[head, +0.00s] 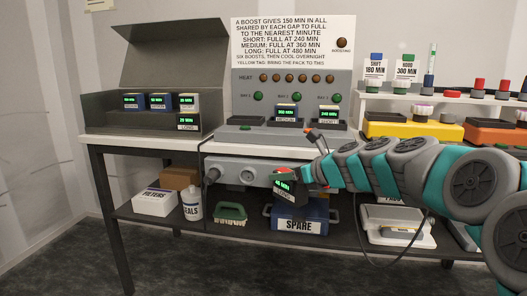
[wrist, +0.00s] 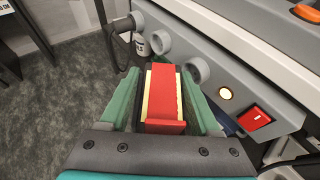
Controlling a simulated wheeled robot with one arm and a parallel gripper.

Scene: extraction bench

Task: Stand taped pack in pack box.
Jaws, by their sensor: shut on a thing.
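My gripper (head: 304,177) is shut on a dark pack (head: 284,196) with a green display and a LONG label, in front of the bench edge. In the wrist view, my gripper (wrist: 163,88) clasps the pack between its green fingers; a red piece (wrist: 165,98) lies over a yellow strip on its top. An open grey box (head: 120,117) with a raised lid stands on the bench at left. It holds several packs with green displays. I cannot tell for certain that it is the pack box; my gripper is to its right and lower.
A charger (head: 290,92) at the bench middle holds MEDIUM and SHORT packs in its bays. Round knobs and a red switch (wrist: 255,117) line the bench front near my gripper. A blue SPARE case (head: 302,216), green brush and FILTERS box sit on the lower shelf.

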